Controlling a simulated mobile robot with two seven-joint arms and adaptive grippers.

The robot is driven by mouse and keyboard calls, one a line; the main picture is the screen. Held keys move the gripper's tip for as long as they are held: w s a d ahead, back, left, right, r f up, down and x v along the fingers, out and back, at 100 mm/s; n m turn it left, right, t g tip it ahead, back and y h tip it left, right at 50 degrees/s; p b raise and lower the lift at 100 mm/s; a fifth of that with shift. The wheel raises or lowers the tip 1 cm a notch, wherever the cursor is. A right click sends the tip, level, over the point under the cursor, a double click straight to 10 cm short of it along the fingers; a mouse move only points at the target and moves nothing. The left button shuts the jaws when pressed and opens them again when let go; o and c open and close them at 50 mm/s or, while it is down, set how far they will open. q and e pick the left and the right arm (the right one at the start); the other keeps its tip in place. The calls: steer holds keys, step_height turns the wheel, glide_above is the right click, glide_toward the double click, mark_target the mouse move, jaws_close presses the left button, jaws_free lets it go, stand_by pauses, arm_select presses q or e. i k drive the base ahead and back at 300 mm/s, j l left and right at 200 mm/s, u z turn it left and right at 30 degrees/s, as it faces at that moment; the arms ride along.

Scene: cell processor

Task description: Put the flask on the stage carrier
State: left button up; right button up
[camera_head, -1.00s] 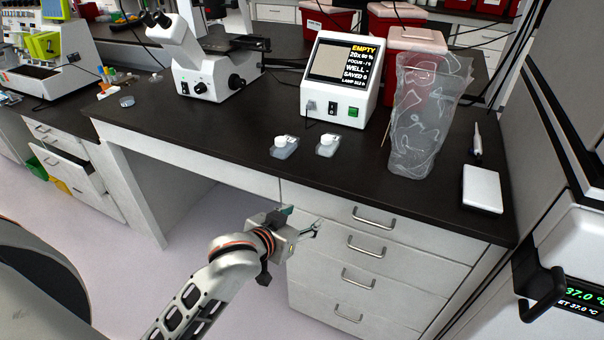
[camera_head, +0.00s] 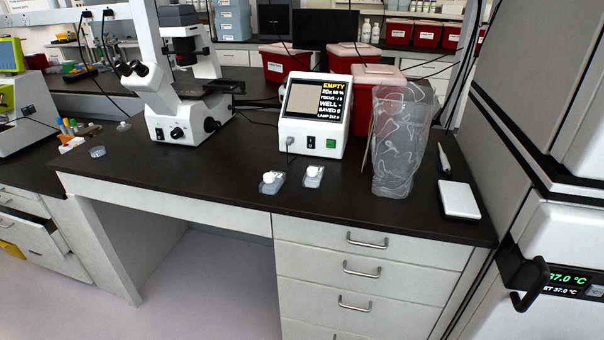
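Two small clear flasks with white caps lie on the black bench near its front edge: the left flask (camera_head: 272,185) and the right flask (camera_head: 312,179). They are close together and apart. The microscope (camera_head: 172,105) stands to the left and behind them. Its dark stage (camera_head: 228,90) is at the right side of its body. The carrier on it is too small and dark to make out, and I see no flask there. Neither of my grippers is in view.
A monitor box reading EMPTY (camera_head: 316,117) stands behind the flasks. To the right are a clear crumpled bag (camera_head: 399,145), a white flat device (camera_head: 459,200) and a pipette (camera_head: 444,158). The bench front left of the flasks is clear.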

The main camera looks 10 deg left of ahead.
mark_target(221, 86)
steer(key=i+j, duration=0.1)
steer(key=j, duration=0.9)
steer(key=i+j+z, duration=0.1)
steer(key=j, duration=0.9)
